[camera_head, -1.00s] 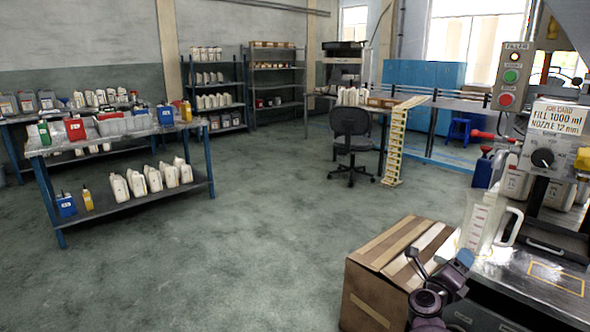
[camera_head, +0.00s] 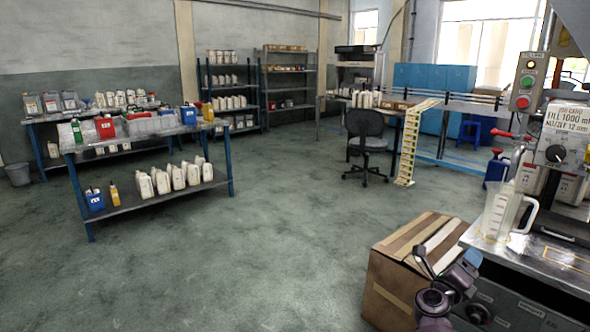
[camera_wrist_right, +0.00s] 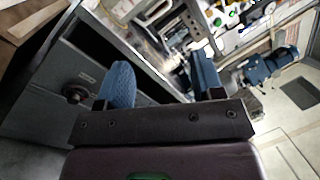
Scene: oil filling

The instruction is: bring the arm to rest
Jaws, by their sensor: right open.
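My right gripper (camera_head: 447,264) is low at the right of the head view, in front of the cardboard box and left of the filling bench's front edge. In the right wrist view its two blue fingers (camera_wrist_right: 163,84) stand wide apart, with nothing held between them. The rest of my right arm is mostly out of the head view. My left arm and gripper do not show.
A cardboard box (camera_head: 391,276) stands beside the filling bench (camera_head: 540,258), which carries a clear measuring jug (camera_head: 502,212) and a filler control panel (camera_head: 526,83). A two-level table (camera_head: 133,204) with bottles stands at left. The middle floor is open.

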